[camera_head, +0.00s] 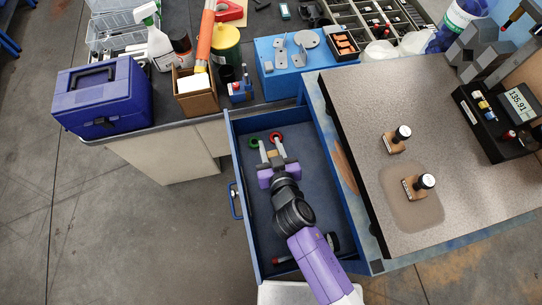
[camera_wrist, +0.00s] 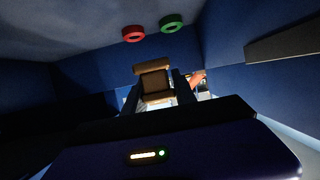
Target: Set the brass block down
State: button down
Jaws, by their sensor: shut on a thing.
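My gripper (camera_head: 270,152) is inside an open blue drawer (camera_head: 316,185), toward its far end. It is shut on the brass block (camera_wrist: 153,80), a brownish-gold piece with wider ends that sits between the two fingers in the wrist view. In the head view only a small part of the block (camera_head: 272,154) shows between the fingers. Whether the block touches the drawer floor I cannot tell.
A red ring (camera_head: 275,136) and a green ring (camera_head: 254,143) lie just beyond the fingers in the drawer. A dark, red-ended object lies partly under my arm near the front. Two brown holders (camera_head: 395,143) stand on the speckled plate (camera_head: 360,115) to the right.

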aim_at(270, 153)
jog(key=shift+w+f, duration=0.1)
jog(key=shift+f, duration=2.35)
jog(key=shift+f+b, duration=0.85)
jog(key=shift+f, duration=0.75)
jog(key=shift+f, duration=0.15)
jog(key=c, duration=1)
grip_release()
